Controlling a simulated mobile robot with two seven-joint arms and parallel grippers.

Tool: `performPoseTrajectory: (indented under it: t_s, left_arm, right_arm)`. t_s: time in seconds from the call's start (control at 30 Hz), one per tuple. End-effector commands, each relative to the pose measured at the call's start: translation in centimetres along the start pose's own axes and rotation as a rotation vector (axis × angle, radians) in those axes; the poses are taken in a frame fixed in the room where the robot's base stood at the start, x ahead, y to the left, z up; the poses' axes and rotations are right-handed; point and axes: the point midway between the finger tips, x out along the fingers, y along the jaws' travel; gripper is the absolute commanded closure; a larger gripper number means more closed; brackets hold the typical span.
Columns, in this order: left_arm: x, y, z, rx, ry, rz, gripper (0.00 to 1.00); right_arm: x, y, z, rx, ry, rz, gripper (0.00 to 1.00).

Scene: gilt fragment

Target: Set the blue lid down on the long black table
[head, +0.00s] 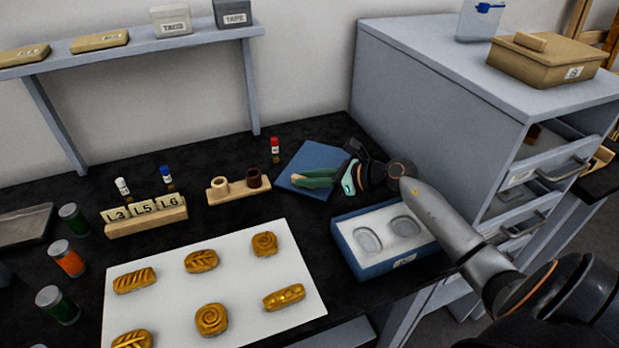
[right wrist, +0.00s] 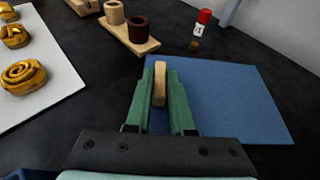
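The blue lid (head: 312,158) is a flat square at the back of the long black table (head: 225,160), left of the grey cabinet. Its light wooden handle (right wrist: 159,84) stands between the green fingers of my right gripper (head: 296,180) in the right wrist view. The fingers lie close against both sides of the handle, and the gripper looks shut on it. The lid also shows in the right wrist view (right wrist: 230,100), level with the tabletop or nearly so. Whether its underside touches the table cannot be told. My left gripper is not in view.
An open blue box (head: 357,262) with two pale oval pieces stands at the table's right front. A red-capped vial (head: 275,150) stands just behind the lid. A wooden holder (head: 238,188) is to its left, a white sheet (head: 240,292) with gilt pieces in front.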

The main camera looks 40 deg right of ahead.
Motion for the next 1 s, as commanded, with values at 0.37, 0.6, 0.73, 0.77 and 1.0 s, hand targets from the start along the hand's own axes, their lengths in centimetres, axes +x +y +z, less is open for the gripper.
performPoseTrajectory:
  t_s: [0.37, 0.6, 0.73, 0.77, 1.0]
  left_arm:
    - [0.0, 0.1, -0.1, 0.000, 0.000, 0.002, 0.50]
    - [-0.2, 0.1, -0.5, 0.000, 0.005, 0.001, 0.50]
    - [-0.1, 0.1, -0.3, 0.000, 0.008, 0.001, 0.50]
    - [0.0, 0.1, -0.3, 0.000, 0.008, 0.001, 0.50]
    - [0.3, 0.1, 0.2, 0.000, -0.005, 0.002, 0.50]
  right_arm:
    - [0.0, 0.0, 0.1, 0.000, 0.000, 0.000, 0.51]
    - [-0.4, 0.0, 0.3, 0.000, 0.001, 0.000, 0.51]
    - [-2.1, 0.0, 0.1, -0.002, 0.004, -0.001, 0.51]
    - [-2.6, 0.0, 0.1, -0.003, 0.004, 0.000, 0.51]
    - [-7.0, 0.0, 0.1, 0.000, 0.004, 0.000, 0.51]
